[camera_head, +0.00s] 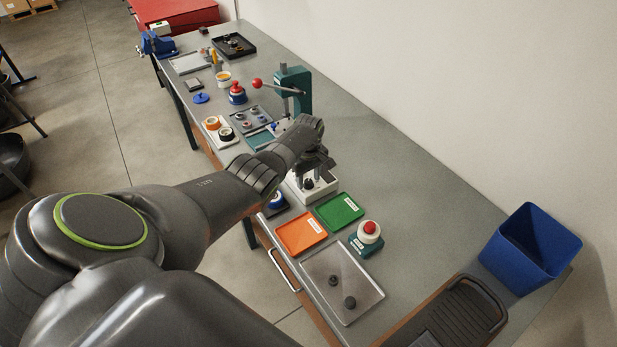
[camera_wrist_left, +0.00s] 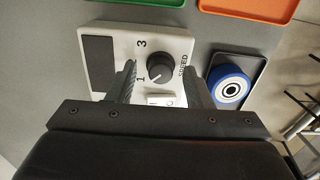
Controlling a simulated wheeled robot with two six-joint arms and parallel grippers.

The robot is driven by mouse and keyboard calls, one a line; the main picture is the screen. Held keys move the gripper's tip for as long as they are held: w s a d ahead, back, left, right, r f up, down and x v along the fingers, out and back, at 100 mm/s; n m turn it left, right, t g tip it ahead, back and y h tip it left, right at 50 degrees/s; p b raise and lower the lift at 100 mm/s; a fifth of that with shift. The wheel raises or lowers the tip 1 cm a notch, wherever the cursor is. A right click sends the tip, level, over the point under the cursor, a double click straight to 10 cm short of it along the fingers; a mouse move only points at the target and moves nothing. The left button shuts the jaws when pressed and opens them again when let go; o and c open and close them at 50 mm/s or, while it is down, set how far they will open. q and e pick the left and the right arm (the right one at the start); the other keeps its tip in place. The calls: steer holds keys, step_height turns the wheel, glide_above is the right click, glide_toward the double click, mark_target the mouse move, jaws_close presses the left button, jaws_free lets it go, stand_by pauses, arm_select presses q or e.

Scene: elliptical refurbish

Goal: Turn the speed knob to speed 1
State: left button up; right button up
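The speed knob (camera_wrist_left: 161,75) is a round dark knob on a white control box (camera_wrist_left: 180,45). The digits 3 and 1 and the word SPEED are printed around it. In the head view my left gripper (camera_head: 318,165) is over the white box (camera_head: 322,190). My right gripper is not in view.
A white rocker switch (camera_wrist_left: 162,99) sits just below the knob, between the fingers. A blue-and-white wheel (camera_wrist_left: 229,87) lies in a dark tray to the right. Orange (camera_head: 300,233) and green (camera_head: 340,210) trays lie near the box. A green press (camera_head: 293,85) stands behind.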

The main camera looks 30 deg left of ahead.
mark_target(308, 181)
arm_select(q)
steer(key=shift+r, duration=0.7)
step_height(308, 181, up, 16)
steer(key=b, duration=0.3)
stand_by(0.3)
